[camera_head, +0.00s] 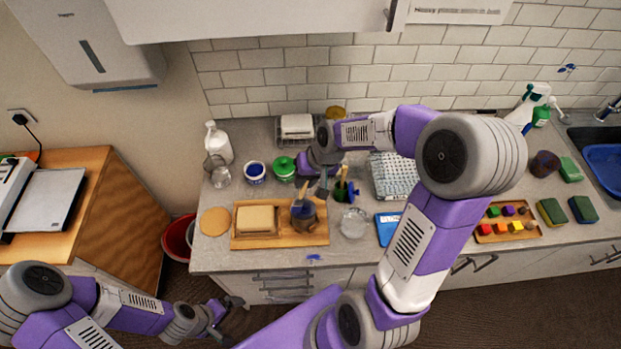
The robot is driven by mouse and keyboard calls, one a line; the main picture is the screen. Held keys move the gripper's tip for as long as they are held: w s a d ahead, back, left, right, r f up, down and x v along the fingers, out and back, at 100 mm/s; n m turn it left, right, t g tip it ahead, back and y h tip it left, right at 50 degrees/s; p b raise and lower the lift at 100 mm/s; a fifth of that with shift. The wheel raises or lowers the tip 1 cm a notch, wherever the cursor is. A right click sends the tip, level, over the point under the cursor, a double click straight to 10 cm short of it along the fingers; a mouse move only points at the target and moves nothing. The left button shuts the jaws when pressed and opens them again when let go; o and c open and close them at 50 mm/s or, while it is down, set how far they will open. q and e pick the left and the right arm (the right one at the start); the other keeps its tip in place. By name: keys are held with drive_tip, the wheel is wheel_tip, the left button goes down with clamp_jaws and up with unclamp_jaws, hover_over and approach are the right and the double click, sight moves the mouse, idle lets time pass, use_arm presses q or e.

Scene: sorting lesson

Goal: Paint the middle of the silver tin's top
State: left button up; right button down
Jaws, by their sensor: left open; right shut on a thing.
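I cannot pick out a silver tin for certain. A dark brown mug-like pot (308,219) with blue at its top stands on the wooden board (265,240). My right gripper (322,187) is above and behind this pot, shut on a slim thing that looks like a brush, mostly hidden. A dark blue pot with green in it (346,190) stands just right of the gripper. A white-and-blue jar (255,172) and a green-lidded jar (284,168) stand to its left. My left gripper (222,318) is open and empty, low in front of the counter.
A pale block (256,219) lies on the board. A glass bowl (353,223) stands right of it. A tray of coloured blocks (506,229) and sponges (552,211) lie further right. My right arm crosses above the counter.

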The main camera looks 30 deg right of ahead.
drive_tip(key=shift+s+d+b, duration=0.65)
drive_tip(key=shift+s+d, duration=0.2)
drive_tip(key=shift+d, duration=2.25)
drive_tip(key=w+a, duration=0.3)
drive_tip(key=a, duration=0.2)
drive_tip(key=shift+a+p, duration=0.35)
wheel_tip(320, 180, up, 6)
drive_tip(key=p, duration=0.4)
drive_tip(key=shift+p, duration=0.3)
drive_tip(key=shift+d, duration=0.1)
